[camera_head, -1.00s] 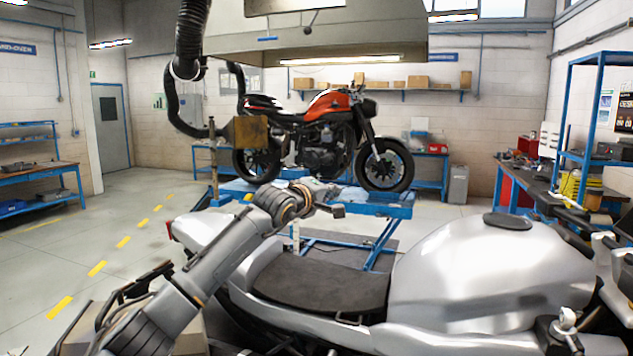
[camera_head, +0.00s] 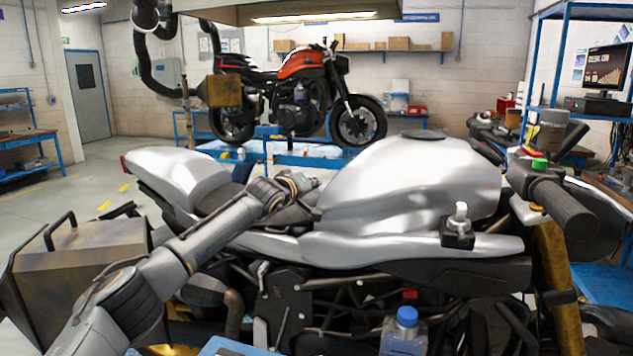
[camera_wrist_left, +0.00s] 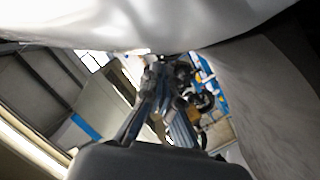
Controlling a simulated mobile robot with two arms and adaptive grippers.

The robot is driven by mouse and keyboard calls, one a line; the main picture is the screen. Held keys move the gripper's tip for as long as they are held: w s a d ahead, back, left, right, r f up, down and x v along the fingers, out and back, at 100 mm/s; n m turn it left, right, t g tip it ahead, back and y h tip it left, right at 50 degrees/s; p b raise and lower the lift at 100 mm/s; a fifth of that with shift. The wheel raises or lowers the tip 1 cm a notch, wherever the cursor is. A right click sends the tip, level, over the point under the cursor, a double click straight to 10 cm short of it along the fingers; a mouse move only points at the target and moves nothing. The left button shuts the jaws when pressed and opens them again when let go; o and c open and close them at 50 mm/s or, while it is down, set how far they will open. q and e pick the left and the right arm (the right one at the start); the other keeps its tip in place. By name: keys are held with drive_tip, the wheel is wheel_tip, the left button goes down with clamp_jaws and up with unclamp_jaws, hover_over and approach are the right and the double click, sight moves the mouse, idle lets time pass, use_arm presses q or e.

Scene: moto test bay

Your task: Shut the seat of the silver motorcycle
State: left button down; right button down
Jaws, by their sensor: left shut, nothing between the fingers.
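The silver motorcycle (camera_head: 390,195) stands across the middle of the head view, its tail at the left and its tank at the right. Its dark seat (camera_head: 213,199) lies between tail and tank, largely hidden by my left arm. I cannot tell whether the seat is fully down. My left gripper (camera_head: 311,184) is at the tank's rear end, above the front of the seat, its fingers hard to make out. In the left wrist view the gripper (camera_wrist_left: 165,75) is shut and empty, just below a silver surface. Contact is unclear. My right gripper is out of view.
An orange motorcycle (camera_head: 305,85) stands on a blue lift behind. A brown metal case (camera_head: 80,265) is at the left front. A bottle with a blue cap (camera_head: 405,330) stands low in front of the engine. The handlebar (camera_head: 562,205) juts out at the right.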

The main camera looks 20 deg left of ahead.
use_arm(q)
drive_tip(key=shift+f, duration=0.25)
drive_tip(key=shift+r, duration=0.1)
